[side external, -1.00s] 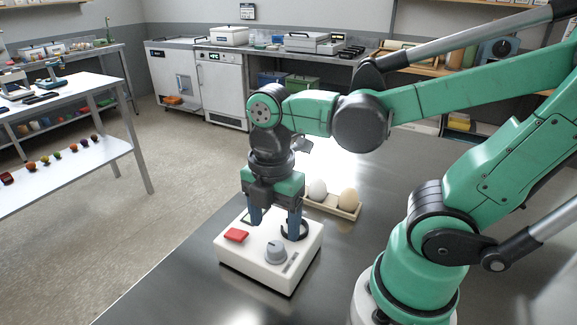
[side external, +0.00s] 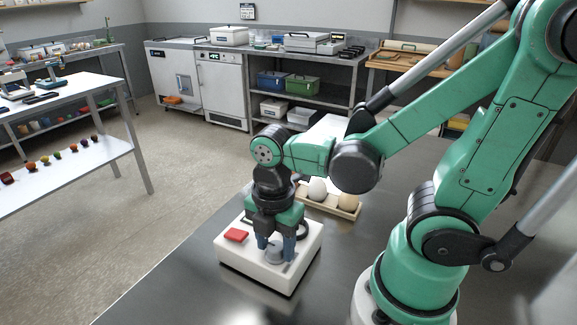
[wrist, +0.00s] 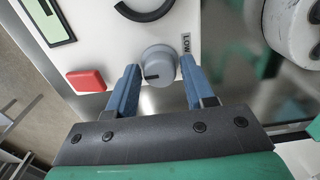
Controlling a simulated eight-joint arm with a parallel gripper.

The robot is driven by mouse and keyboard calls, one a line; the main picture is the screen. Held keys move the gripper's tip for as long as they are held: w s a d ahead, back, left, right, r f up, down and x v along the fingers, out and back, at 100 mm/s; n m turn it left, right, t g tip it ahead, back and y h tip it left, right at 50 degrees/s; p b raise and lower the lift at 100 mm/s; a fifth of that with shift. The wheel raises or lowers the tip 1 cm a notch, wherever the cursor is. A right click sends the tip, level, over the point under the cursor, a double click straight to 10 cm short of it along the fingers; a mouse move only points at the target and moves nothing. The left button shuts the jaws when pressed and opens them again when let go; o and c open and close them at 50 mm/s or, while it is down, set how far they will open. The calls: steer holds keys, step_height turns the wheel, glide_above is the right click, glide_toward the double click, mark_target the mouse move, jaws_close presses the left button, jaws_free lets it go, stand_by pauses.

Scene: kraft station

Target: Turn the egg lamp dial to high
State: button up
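The egg lamp is a white box (side external: 245,268) on the dark table, with a red button (side external: 236,235) and a dark ring on its top. Its grey round dial (wrist: 158,62) shows in the wrist view, with a dark mark on its lower left side. Narrow gaps seem to show between fingers and dial. In the side view the fingers (side external: 276,250) partly hide the dial.
A wooden tray (side external: 328,206) with a white egg and a tan egg stands just behind the lamp. The red button (wrist: 86,80) lies close to the left finger in the wrist view. The table's left edge runs near the lamp.

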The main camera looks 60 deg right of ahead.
jaws_close()
steer(key=shift+m, duration=0.4)
steer(key=m, duration=0.5)
steer(key=shift+m, duration=0.3)
steer(key=m, duration=0.5)
steer(key=shift+m, duration=0.4)
steer(key=shift+o, duration=2.2)
jaws_free()
